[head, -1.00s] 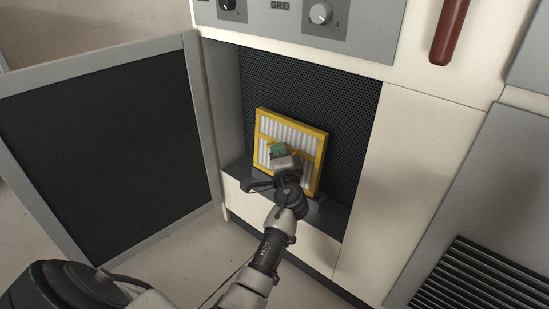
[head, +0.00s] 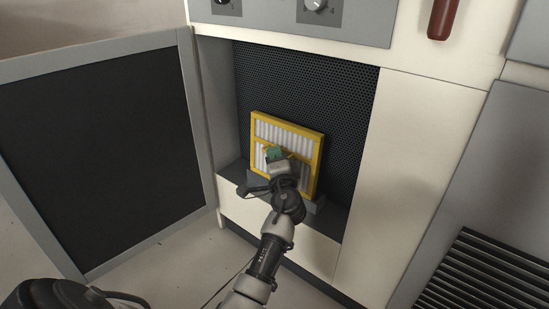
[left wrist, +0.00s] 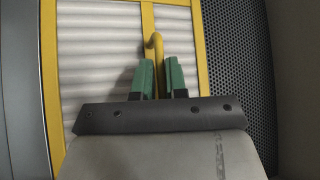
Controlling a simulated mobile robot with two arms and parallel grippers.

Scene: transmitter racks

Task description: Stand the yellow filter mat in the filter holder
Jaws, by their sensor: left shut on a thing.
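The yellow filter mat (head: 315,160) is a yellow-framed panel with white pleats. In the head view it is upright, leaning slightly, inside the open rack bay in front of the dark mesh. My left gripper (head: 275,155) is in front of it, and in the left wrist view its green fingers (left wrist: 160,78) are shut on the mat's yellow handle (left wrist: 154,45). The filter holder (head: 315,205) shows as a grey piece at the mat's bottom edge. My arm hides much of it, so I cannot tell whether the mat is seated in it. My right gripper is out of view.
An open door with a dark panel (head: 95,150) stands left of the bay. The bay floor (head: 330,222) is dark, with perforated mesh (head: 350,110) behind. Knobs (head: 315,5) and a red handle (head: 442,18) are above. A louvred grille (head: 480,275) is at the lower right.

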